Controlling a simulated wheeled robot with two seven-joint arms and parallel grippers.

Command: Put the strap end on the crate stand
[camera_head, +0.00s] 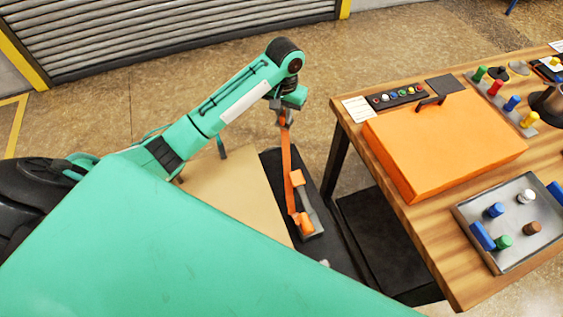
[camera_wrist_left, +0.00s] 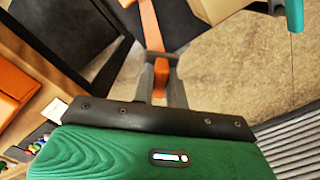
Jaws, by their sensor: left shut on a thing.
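My left gripper (camera_head: 284,117) is shut on the upper end of an orange strap (camera_head: 287,160). The strap hangs down from the fingers toward a grey bar with orange blocks (camera_head: 309,215) on a low dark surface. In the left wrist view the fingers (camera_wrist_left: 160,92) hold the orange strap (camera_wrist_left: 151,28) between them. A tan crate-like box (camera_head: 228,190) stands beside the dark surface (camera_head: 272,165), which may be the crate stand; I cannot tell for sure. The box's near part is hidden by a large green surface. My right gripper is not in view.
A wooden table (camera_head: 420,225) stands at the right with an orange case (camera_head: 445,145), a metal tray (camera_head: 480,215) of coloured pegs and a button panel (camera_head: 398,95). A dark low platform (camera_head: 385,240) lies under it. Open floor lies behind my arm.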

